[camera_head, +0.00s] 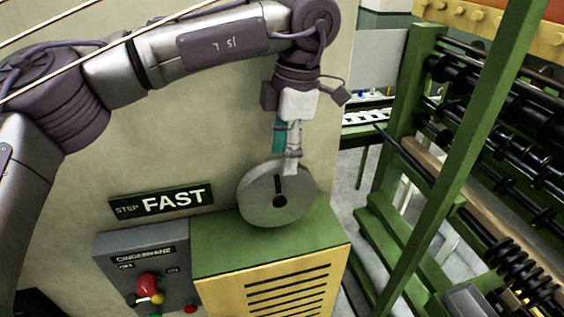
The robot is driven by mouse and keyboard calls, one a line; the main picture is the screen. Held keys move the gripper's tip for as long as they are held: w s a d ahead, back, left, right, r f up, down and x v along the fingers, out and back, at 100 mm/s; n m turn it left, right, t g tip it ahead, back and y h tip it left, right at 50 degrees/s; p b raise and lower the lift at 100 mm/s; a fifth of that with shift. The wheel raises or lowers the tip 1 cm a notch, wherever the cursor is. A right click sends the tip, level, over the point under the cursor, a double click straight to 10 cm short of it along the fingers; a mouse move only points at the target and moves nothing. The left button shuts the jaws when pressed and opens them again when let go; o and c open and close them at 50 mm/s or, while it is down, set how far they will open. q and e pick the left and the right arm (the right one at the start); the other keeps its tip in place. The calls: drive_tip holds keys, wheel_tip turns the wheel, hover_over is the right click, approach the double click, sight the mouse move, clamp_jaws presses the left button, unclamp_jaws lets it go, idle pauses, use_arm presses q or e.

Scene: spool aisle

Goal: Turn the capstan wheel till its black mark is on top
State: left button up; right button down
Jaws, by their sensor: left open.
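The capstan wheel (257,198) is a round grey metal disc standing on the green top of a yellow cabinet. A dark round hub shows near its middle, with a narrow dark line running up from it beside the fingertip. I cannot tell whether this line is the black mark. My left gripper (287,162) comes down from above, its pale fingertip in front of the wheel's upper rim. It is open, with nothing seen between its fingers. Whether it touches the wheel is unclear. It hides a small part of the upper face. My right gripper is not in view.
A green sign reading STEP FAST (162,202) is on the wall left of the wheel. Below it is a grey control box (135,250) with a red knob and coloured buttons. The yellow cabinet (225,290) has dark slots. A green machine frame (440,170) with black rollers stands right.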

use_arm(q)
wheel_tip(320, 180, up, 9)
drive_tip(key=d, duration=0.1)
drive_tip(key=shift+w+d, duration=0.2)
drive_tip(key=shift+f, duration=0.1)
